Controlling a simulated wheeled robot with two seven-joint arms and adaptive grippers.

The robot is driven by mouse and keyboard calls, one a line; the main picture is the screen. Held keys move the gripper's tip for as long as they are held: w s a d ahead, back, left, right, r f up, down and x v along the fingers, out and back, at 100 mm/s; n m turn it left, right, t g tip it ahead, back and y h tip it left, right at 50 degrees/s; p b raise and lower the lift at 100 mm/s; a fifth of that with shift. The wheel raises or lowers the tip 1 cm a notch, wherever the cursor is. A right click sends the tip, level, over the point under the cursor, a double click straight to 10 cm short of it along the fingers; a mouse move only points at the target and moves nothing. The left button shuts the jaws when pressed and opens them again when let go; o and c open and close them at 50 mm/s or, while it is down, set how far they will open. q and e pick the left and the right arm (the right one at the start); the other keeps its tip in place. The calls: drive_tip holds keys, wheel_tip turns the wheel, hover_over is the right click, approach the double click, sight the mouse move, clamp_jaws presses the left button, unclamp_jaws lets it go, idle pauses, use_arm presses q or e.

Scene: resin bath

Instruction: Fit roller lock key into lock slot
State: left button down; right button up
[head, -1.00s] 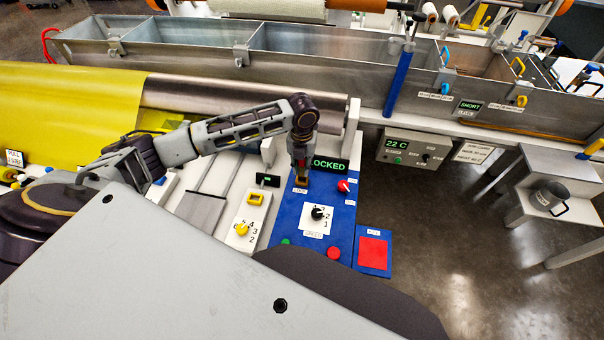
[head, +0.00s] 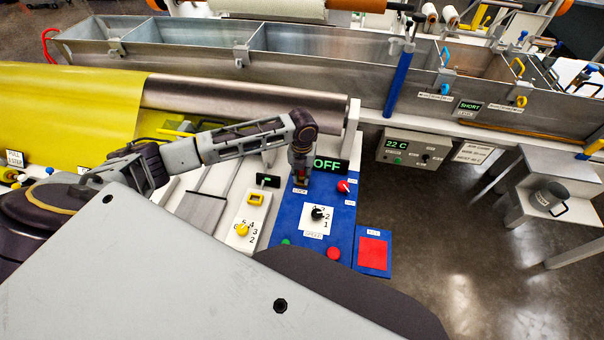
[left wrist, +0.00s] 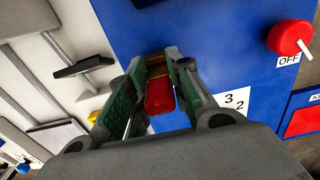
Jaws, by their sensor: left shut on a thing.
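The roller lock key (left wrist: 159,97) shows as a red piece between the green-padded fingers of my left gripper (left wrist: 150,100) in the left wrist view. The gripper is shut on it. In the head view my left gripper (head: 301,178) points down at the upper left of the blue control panel (head: 284,222). A brass-coloured part lies at the far end of the key, against the panel. The lock slot itself is hidden by the key and fingers. The display (head: 328,165) beside the gripper reads OFF. My right gripper is not in view.
A red knob (head: 344,186) marked OFF sits right of the gripper. A black dial (head: 317,213) and a red button (head: 333,253) are lower on the panel. A steel roller (head: 245,99) and yellow sheet (head: 70,105) lie behind. A red pad (head: 373,251) is at the right.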

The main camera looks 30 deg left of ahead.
use_arm(q)
drive_tip(key=shift+f, duration=0.1)
drive_tip(key=c, duration=1.3)
unclamp_jaws()
wheel_tip(320, 180, up, 12)
drive_tip(key=shift+r, duration=0.15)
idle(0.4)
